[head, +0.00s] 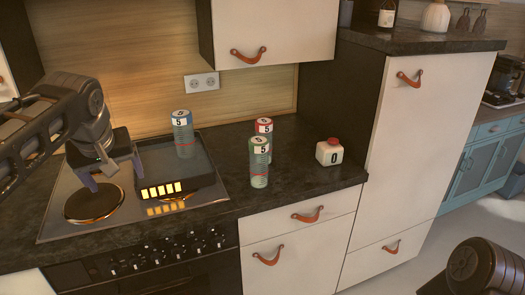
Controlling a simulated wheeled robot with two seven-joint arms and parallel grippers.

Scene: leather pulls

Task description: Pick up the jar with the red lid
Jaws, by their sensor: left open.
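A small, squat white jar (329,155) with a red lid (333,141) and a "0" on its front stands upright on the dark counter, right of the tall containers. A tall clear container (263,127) with a red-rimmed top and a "5" label stands to its left, partly hidden behind a similar green-topped container (259,165). My left gripper (115,180) is open and empty above the hob at the left, pointing down, well apart from both red-topped things. My right gripper is out of view; only a dark part of my arm shows at the lower right.
A blue-topped container (183,138) stands at the back of the hob (60,215). A dark block with glowing yellow bars (178,189) is on the hob. An upper cabinet (275,32) overhangs the counter, and a tall cabinet (405,150) stands right of the white jar.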

